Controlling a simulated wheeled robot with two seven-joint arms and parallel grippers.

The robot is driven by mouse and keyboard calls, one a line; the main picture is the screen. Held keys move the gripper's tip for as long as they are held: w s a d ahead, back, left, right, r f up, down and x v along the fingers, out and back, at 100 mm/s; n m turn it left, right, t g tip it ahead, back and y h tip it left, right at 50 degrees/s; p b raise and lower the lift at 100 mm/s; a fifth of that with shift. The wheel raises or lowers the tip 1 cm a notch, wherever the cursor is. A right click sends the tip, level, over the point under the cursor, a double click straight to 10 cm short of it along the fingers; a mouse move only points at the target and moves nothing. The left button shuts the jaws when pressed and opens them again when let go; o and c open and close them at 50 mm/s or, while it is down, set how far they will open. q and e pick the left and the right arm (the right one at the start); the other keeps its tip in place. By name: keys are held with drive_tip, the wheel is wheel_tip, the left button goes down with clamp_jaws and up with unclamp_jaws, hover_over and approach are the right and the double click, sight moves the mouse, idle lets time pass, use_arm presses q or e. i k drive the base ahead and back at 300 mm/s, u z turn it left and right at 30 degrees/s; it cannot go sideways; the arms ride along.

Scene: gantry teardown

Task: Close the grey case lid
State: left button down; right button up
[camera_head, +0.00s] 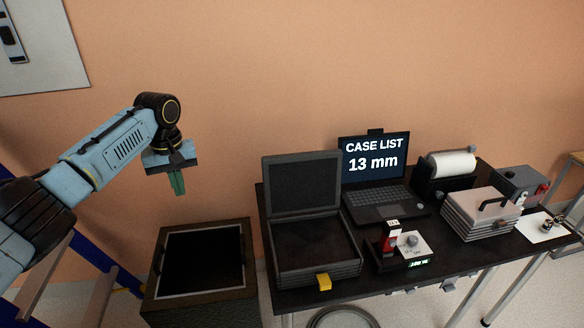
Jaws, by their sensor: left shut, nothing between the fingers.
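The grey case (318,272) stands on the left end of the dark table. Its lid (301,185) is raised and stands nearly upright at the back. The case's tray looks dark and empty, and a yellow latch (324,282) is on its front edge. My left gripper (178,188) is shut and empty. It points downward in the air, left of the raised lid and apart from it, above and behind the bin. My right gripper is not in view.
A laptop (376,170) showing "CASE LIST 13 mm" stands right of the lid. A dark open bin (203,262) stands left of the table.

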sight(297, 184)
drive_tip(key=z, duration=0.8)
drive_tip(key=i, duration=1.05)
drive_tip(key=u, duration=0.45)
